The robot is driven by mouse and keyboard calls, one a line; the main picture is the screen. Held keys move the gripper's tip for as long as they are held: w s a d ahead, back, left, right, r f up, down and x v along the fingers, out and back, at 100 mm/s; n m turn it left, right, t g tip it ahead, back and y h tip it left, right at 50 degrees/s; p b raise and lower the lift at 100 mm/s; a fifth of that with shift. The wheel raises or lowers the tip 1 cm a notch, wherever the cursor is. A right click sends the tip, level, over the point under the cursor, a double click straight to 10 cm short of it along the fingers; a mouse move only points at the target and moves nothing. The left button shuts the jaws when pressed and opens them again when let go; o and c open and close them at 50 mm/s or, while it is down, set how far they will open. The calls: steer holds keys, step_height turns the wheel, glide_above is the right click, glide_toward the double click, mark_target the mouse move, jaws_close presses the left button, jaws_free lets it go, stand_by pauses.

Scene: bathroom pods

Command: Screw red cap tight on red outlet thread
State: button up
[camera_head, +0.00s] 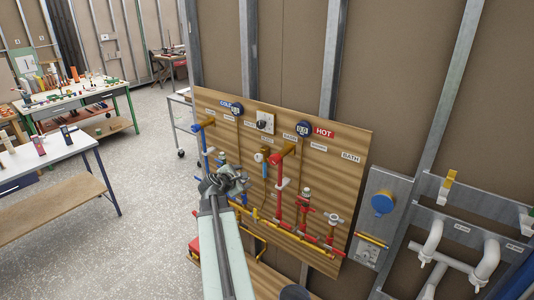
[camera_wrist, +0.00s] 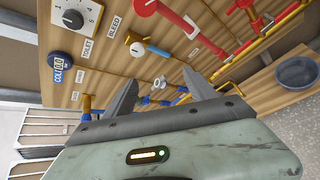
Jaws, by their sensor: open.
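My gripper (camera_head: 222,183) is open in front of the lower left of the wooden pipe board (camera_head: 335,135). In the wrist view its two fingers (camera_wrist: 160,78) are spread with nothing held between them. A white tap handle (camera_wrist: 159,82) shows beyond the gap, near the blue pipes. The red pipe (camera_head: 281,172) runs down the board to the right of my gripper, with red fittings at its lower end; it also shows in the wrist view (camera_wrist: 207,42). I cannot make out the red cap or the red outlet thread for certain in either view.
A COLD gauge (camera_head: 236,108) and a HOT gauge (camera_head: 303,129) sit high on the board. Yellow pipes (camera_head: 285,227) run along its lower part. A dark bowl (camera_wrist: 297,74) sits on wood at the right. White pipes (camera_head: 487,262) stand far right. Open floor (camera_head: 150,190) lies left.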

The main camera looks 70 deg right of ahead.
mark_target(274, 161)
steer(key=s+d+r+n+g+h+p, duration=0.1)
steer(key=s+d+r+n+h, duration=0.1)
steer(key=s+d+r, duration=0.5)
steer(key=d+f+b, duration=0.1)
steer(key=d, duration=0.1)
steer(key=s+d+f, duration=0.1)
steer(key=d+f, duration=0.1)
steer(key=d+f+b, duration=0.1)
steer(key=d, duration=0.1)
steer(key=shift+s+d+f+b, duration=0.2)
steer(key=shift+d+f+b, duration=0.05)
steer(key=shift+f+b, duration=0.1)
jaws_close()
steer(key=shift+a+f+m+t+b, duration=0.15)
steer(key=shift+m+t+b, duration=0.15)
steer(key=shift+m+b, duration=0.15)
steer(key=shift+m+t+b, duration=0.4)
steer(key=shift+m, duration=0.25)
